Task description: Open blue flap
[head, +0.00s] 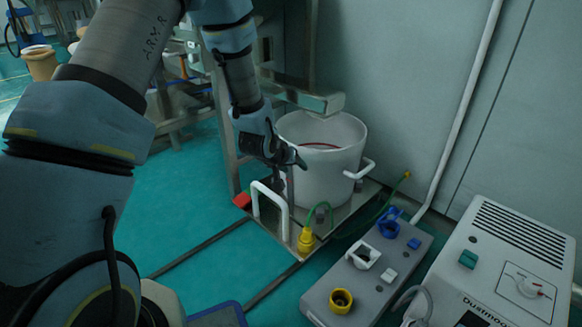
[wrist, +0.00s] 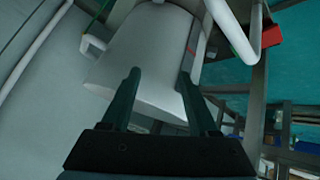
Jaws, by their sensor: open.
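A small blue socket part (head: 389,222), which looks like the blue flap, is at the far end of a grey socket box (head: 330,290) in the head view. It is too small to tell how its lid stands. My gripper (head: 292,160) is up and to the left of it, in front of a white bucket (head: 335,185). In the wrist view the two fingers of my gripper (wrist: 159,76) are apart with nothing held between them, and the bucket (wrist: 150,45) lies beyond them. The blue flap does not show in the wrist view.
The grey box also carries a white socket (head: 362,255) and a yellow socket (head: 340,301). A white control unit (head: 500,270) stands to its right. A white handle (head: 268,205) and a yellow plug (head: 306,240) are close below my gripper. The wall is behind.

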